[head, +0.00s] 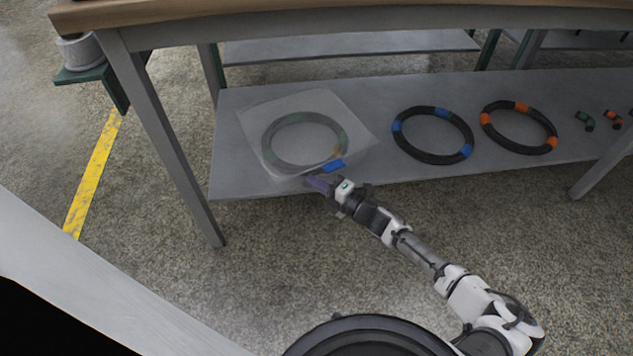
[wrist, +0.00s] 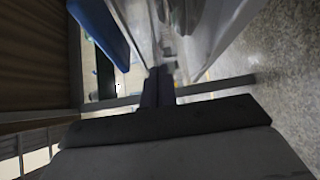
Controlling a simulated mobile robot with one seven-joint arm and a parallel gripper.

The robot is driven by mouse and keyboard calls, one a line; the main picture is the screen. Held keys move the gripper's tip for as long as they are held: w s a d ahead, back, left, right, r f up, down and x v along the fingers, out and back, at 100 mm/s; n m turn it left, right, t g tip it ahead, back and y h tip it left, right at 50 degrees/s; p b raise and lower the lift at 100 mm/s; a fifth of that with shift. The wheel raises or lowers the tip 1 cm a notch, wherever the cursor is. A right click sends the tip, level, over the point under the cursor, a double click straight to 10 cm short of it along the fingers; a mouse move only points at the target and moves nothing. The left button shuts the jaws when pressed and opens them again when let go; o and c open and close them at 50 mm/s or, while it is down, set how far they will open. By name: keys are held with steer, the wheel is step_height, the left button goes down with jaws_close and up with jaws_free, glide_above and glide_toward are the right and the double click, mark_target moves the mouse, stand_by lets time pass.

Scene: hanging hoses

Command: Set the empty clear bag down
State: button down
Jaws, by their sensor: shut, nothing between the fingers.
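The clear bag (head: 257,116) lies on the lower shelf at the left, a square translucent sheet with a blue tag (head: 333,165) at its front edge. A dark hose ring (head: 268,140) with green and orange marks shows through it; I cannot tell whether it is inside or underneath. My gripper (head: 314,182) is at the bag's front edge, left of and below the tag. In the wrist view its fingers (wrist: 158,88) are together and hold nothing. The tag (wrist: 98,30) and translucent film (wrist: 215,30) appear close beyond them. Contact with the bag is unclear.
On the lower shelf (head: 375,165), a blue-banded hose ring (head: 400,140) and an orange-banded one (head: 487,130) lie right of the bag. Small green (head: 585,121) and orange (head: 612,118) fittings lie further right. A table leg (head: 170,150) stands left; floor in front is open.

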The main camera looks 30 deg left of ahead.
steer(key=s+d+p, duration=0.4)
steer(key=s+d, duration=0.1)
steer(key=d, duration=0.7)
steer(key=shift+s, duration=0.15)
steer(key=shift+r, duration=0.1)
